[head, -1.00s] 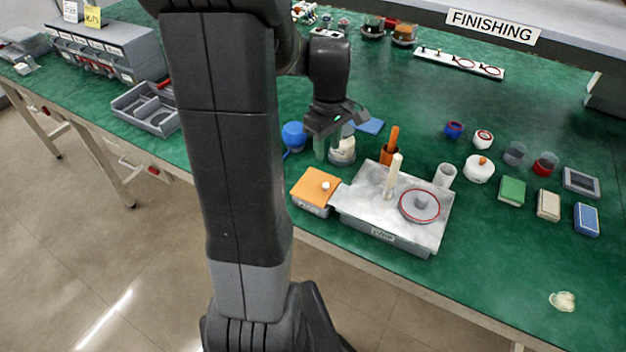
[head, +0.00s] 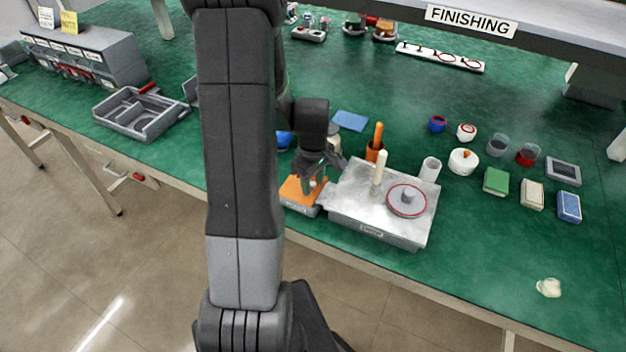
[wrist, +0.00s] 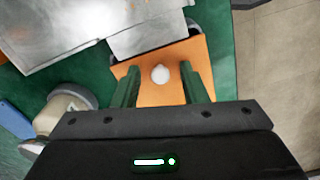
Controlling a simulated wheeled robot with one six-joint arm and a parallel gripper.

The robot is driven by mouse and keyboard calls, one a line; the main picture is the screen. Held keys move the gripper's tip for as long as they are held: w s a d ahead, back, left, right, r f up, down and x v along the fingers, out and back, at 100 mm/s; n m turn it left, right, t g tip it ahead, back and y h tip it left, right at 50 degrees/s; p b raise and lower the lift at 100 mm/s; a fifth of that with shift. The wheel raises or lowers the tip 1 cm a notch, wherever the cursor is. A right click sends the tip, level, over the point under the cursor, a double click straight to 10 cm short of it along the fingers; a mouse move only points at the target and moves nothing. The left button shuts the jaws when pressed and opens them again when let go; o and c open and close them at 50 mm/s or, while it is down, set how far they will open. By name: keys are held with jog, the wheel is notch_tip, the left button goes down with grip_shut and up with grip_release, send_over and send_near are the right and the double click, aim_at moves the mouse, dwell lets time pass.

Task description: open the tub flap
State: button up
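The tub has an orange flap (head: 299,192) with a small white knob (wrist: 160,74) on top. The flap lies flat and looks closed. In the wrist view the orange flap (wrist: 176,88) lies below my gripper (wrist: 157,78), whose two green fingers are apart with the knob between them, a little beyond the tips. In the head view my gripper (head: 312,183) is above the flap and partly hides it. I cannot tell whether the fingers touch the flap.
A metal-topped box (head: 345,205) with a red-ringed disc (head: 407,200) and a cream upright handle (head: 378,168) stands right of the tub. An orange stick in a cup (head: 375,148) stands behind. A pale-topped container (wrist: 65,112) is close by in the wrist view.

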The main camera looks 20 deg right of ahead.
jog(key=shift+c, duration=0.2)
grip_shut()
